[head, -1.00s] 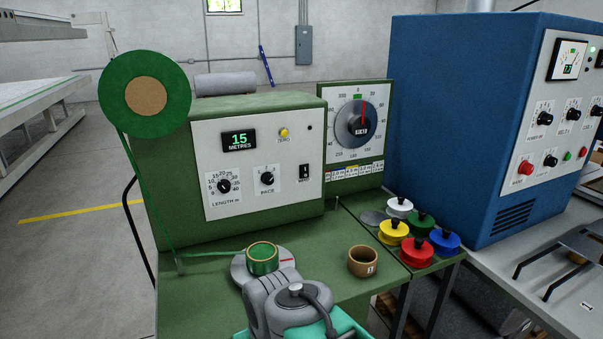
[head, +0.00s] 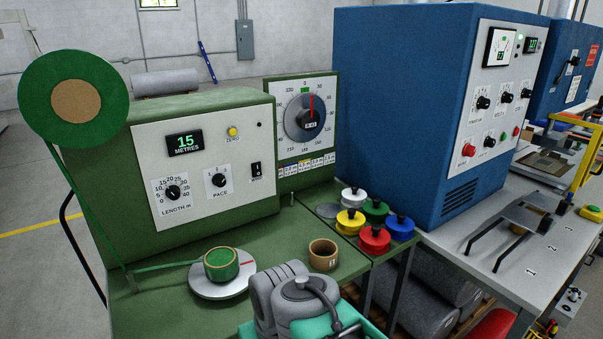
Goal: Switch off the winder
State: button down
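The winder (head: 185,120) is a green machine with a pale front panel. Its lit display (head: 184,143) reads 15 METRES. A small black rocker switch (head: 257,170) sits at the panel's lower right; which way it is pressed is too small to tell. A LENGTH knob (head: 172,192) and a PACE knob (head: 219,180) are left of it, and a yellow ZERO button (head: 232,132) is above. Green tape runs from the large reel (head: 75,88) to a small roll (head: 221,264) on the turntable (head: 222,287). Grey arm parts of mine show at the bottom; my gripper is not visible.
A round dial (head: 308,118) stands right of the winder. An empty brown core (head: 323,255) and several coloured knobbed discs (head: 374,239) lie on the green bench.

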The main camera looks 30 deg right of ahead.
aim_at(258, 168)
jog(key=z, duration=0.25)
jog(key=i, duration=0.35)
jog(key=u, duration=0.95)
